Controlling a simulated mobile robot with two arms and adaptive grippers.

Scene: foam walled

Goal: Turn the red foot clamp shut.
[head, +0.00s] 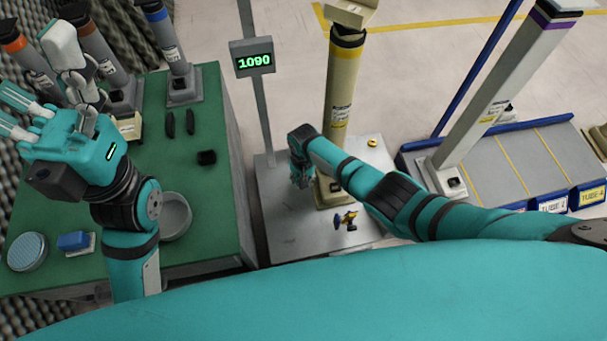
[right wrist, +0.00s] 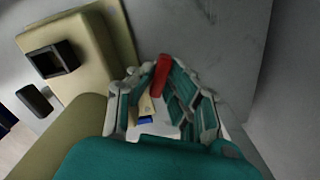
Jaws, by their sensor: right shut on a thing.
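The red foot clamp (right wrist: 161,75) shows in the right wrist view as a short red bar between the finger pads of my right gripper (right wrist: 168,100). The fingers are shut on it. Beside it is a tan foot (right wrist: 88,50) with a black square socket. In the head view my right gripper (head: 303,178) is low at the left side of the foot of the tan column (head: 343,90), and hides the clamp there. The column stands upright on a grey platform (head: 290,225). My left gripper (head: 12,113) is over the green table, its fingers spread apart and empty.
A display reading 1090 (head: 252,58) stands on a post behind the platform. Columns and a bowl (head: 176,216) stand on the green table (head: 210,130). A grey rack (head: 530,160) is at right.

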